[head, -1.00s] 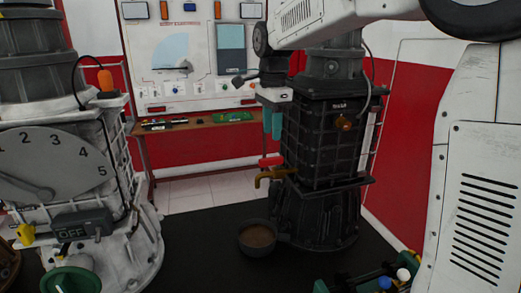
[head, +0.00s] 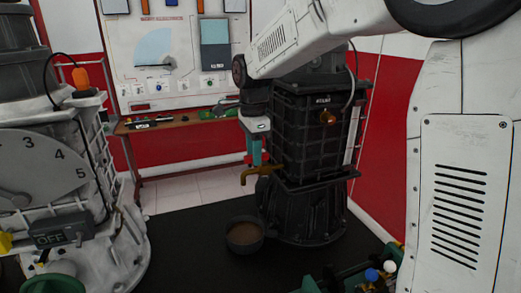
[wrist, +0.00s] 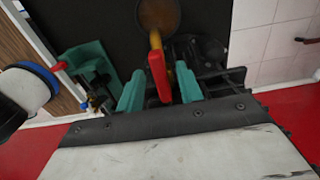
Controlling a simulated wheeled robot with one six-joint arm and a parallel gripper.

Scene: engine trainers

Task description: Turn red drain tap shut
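The drain tap is a brass spout (head: 258,170) with a red lever handle (head: 248,158), low on the left side of the dark engine trainer (head: 310,130). My gripper (head: 257,151) points down at the tap with its teal fingers at the handle, partly hiding it in the head view. In the wrist view the red handle (wrist: 159,76) lies between the two spread fingers of my gripper (wrist: 159,92), with a visible gap on each side. The brass spout also shows behind it (wrist: 155,41).
A dark pan (head: 244,236) of brown liquid stands on the black mat (head: 185,245) below the spout. A white engine trainer (head: 95,215) with a dial stands at left. A workbench (head: 185,128) is at the back. Green equipment (head: 350,275) lies at front right.

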